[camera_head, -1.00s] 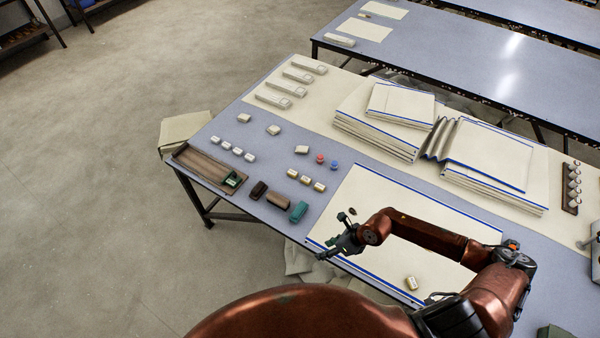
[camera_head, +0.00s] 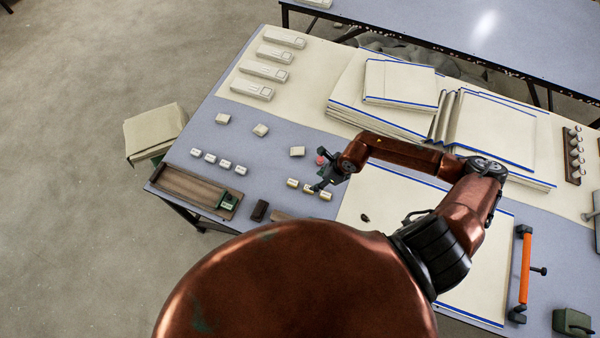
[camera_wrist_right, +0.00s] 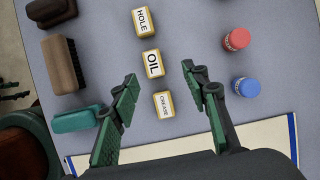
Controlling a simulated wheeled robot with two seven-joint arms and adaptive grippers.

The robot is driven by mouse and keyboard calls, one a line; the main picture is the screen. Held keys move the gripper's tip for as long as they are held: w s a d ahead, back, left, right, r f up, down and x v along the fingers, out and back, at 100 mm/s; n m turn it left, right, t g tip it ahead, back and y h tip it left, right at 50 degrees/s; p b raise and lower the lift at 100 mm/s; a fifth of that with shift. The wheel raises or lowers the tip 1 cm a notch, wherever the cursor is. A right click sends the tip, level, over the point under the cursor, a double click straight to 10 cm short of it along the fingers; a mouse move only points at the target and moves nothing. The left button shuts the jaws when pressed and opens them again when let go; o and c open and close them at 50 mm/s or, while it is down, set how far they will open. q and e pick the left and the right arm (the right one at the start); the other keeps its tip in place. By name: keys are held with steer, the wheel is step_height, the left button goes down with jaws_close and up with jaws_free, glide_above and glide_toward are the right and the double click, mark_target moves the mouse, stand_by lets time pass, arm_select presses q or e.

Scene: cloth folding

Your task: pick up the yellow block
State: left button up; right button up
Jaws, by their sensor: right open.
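Three small blocks with yellow sides and white label tops lie in a row on the blue-grey table, so I cannot tell which one is meant. In the right wrist view they read HOLE (camera_wrist_right: 144,22), OIL (camera_wrist_right: 152,64) and CREASE (camera_wrist_right: 164,104). The row also shows in the head view, with the left block (camera_head: 292,183) clear and the middle one partly covered by the gripper. My right gripper (camera_head: 318,186) is open above the row. In the wrist view its fingers (camera_wrist_right: 165,78) are spread either side of OIL and CREASE, holding nothing. My left gripper is not in view.
A red-topped piece (camera_wrist_right: 237,39) and a blue-topped piece (camera_wrist_right: 246,87) stand right of the fingers in the wrist view. Brushes (camera_wrist_right: 63,65) and a teal block (camera_wrist_right: 78,119) lie left. A wooden tray (camera_head: 187,187) and several white blocks are farther left in the head view.

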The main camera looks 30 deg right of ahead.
mark_target(309, 187)
steer(key=shift+w+a+f, duration=0.15)
steer(key=shift+w+f, duration=0.1)
steer(key=shift+a+f, duration=0.15)
steer(key=shift+f, duration=0.15)
steer(key=shift+s+a+f, duration=0.3)
steer(key=shift+s+f, duration=0.15)
steer(key=x, duration=0.4)
steer(key=shift+w+a+f+p, duration=0.15)
steer(key=shift+w+f+p, duration=0.05)
steer(key=shift+w+p, duration=0.15)
steer(key=shift+s+f, duration=0.15)
steer(key=shift+f, duration=0.25)
steer(key=c, duration=1)
